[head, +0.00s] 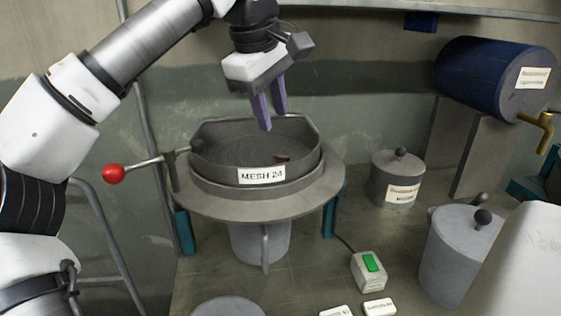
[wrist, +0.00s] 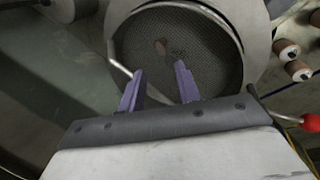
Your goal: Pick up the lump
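The lump (head: 283,157) is a small brownish piece lying on the mesh of the round sieve (head: 212,172) labelled "MESH 24". In the wrist view my gripper (wrist: 160,68) also shows open, apart from the lump.
A lever with a red ball (head: 113,173) sticks out left of the sieve. A lidded grey pot (head: 397,178) and a grey canister (head: 452,255) stand to the right. A blue drum (head: 480,77) with a brass tap is at upper right. A green-switch box (head: 370,270) sits in front.

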